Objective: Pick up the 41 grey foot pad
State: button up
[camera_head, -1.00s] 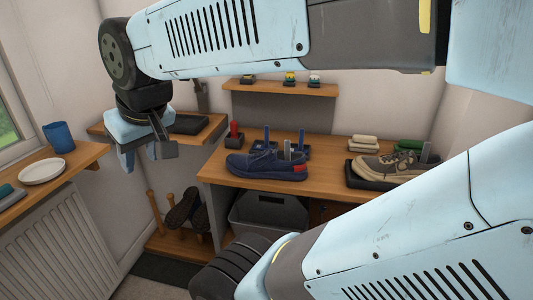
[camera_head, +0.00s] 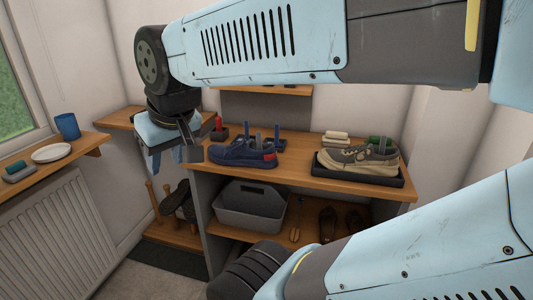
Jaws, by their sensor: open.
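A grey upright piece (camera_head: 258,140) stands just behind the navy shoe (camera_head: 243,153) on the wooden bench. Another grey upright piece (camera_head: 383,145) shows at the beige shoe (camera_head: 356,157), which sits on a black tray (camera_head: 360,174). Either could be a grey foot pad; no number 41 is legible. My gripper (camera_head: 174,158) hangs at the left end of the bench, left of the navy shoe, pointing down. Its fingers are apart and nothing shows between them.
Blue uprights (camera_head: 247,131) and a red item (camera_head: 218,122) stand behind the navy shoe. Pale stacked blocks (camera_head: 336,137) lie behind the beige shoe. A grey bin (camera_head: 250,208) stands on the lower shelf. A blue cup (camera_head: 67,126) and white plate (camera_head: 52,153) are at left.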

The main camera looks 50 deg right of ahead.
aim_at(259, 140)
jog(key=z, duration=0.15)
jog(key=k, duration=0.7)
jog(key=z, duration=1.25)
jog(key=i, duration=0.55)
jog(key=z, duration=0.05)
